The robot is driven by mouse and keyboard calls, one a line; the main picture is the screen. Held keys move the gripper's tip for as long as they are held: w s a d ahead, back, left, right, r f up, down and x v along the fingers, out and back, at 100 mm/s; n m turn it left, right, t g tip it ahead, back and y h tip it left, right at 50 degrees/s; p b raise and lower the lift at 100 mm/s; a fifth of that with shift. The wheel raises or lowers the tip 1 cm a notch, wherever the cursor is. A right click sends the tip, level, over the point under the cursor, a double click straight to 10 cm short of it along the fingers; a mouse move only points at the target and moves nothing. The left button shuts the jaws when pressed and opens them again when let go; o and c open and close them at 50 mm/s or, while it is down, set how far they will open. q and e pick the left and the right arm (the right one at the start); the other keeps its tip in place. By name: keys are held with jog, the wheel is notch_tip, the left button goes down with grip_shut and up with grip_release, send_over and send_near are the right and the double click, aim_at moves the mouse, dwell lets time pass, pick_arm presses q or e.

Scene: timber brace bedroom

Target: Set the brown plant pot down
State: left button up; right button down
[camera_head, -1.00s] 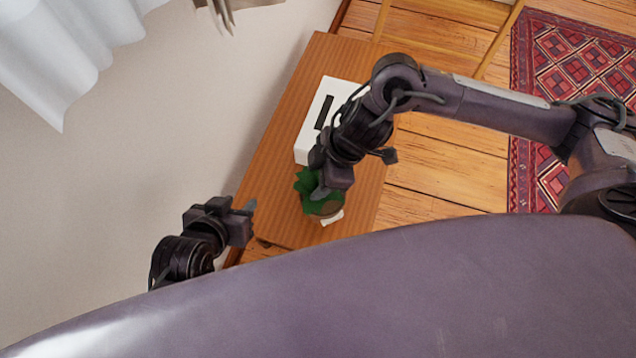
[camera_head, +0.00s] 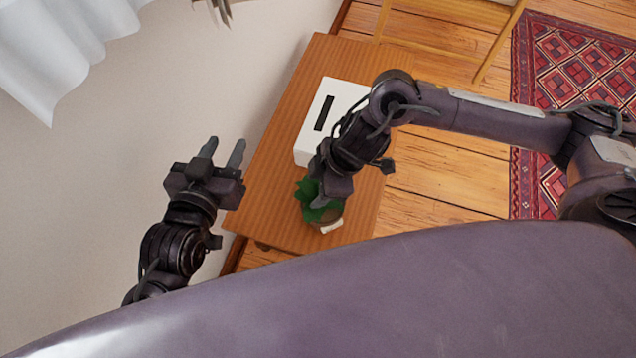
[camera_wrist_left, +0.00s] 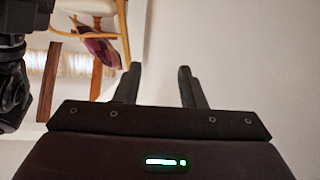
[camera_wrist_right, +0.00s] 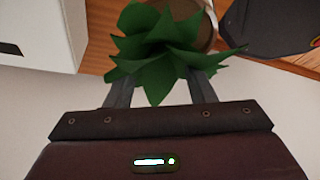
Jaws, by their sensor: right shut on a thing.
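The plant pot is mostly hidden in the head view, where its green leaves (camera_head: 308,192) show under my right gripper (camera_head: 322,198) and a bit of brownish rim lies beside them. In the right wrist view the leaves (camera_wrist_right: 155,45) cover the fingertips of my right gripper (camera_wrist_right: 160,88), and part of the brown pot (camera_wrist_right: 203,25) shows behind them. My right gripper is shut on the plant pot, over the wooden table (camera_head: 275,150). Whether the pot's base touches the table is hidden. My left gripper (camera_head: 223,152) is open and empty, left of the table; its fingers also show in the left wrist view (camera_wrist_left: 158,85).
A white box with a dark slot (camera_head: 335,100) stands on the table just behind the pot. A small white item (camera_head: 332,227) lies by the pot at the near end. The table's far end is clear. A wall borders the left; a wooden chair frame (camera_head: 440,45) is beyond.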

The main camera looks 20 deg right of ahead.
pick_arm(q)
jog(key=shift+r, duration=0.1)
pick_arm(e)
jog(key=c, duration=0.6)
grip_release()
jog(key=shift+c, duration=0.2)
jog(key=shift+r, duration=0.15)
jog(key=shift+p+v, duration=0.55)
jog(key=shift+v, duration=0.55)
jog(key=shift+p+v, duration=0.5)
jog(key=shift+v, duration=0.65)
pick_arm(q)
jog(key=s+a+f+g+y+p, duration=0.1)
jog(key=s+a+f+g+y, duration=0.1)
jog(key=s+f+g, duration=0.2)
jog(key=s+a+f+g+y+p, duration=0.1)
jog(key=s+a+f+g+y, duration=0.1)
jog(key=s+f+g, duration=0.3)
notch_tip(320, 180, down, 4)
jog(key=shift+s+a+g+p, duration=0.35)
jog(key=shift+s+a, duration=0.45)
jog(key=shift+s, duration=0.4)
pick_arm(e)
jog(key=v, duration=0.7)
jog(key=shift+r, duration=0.1)
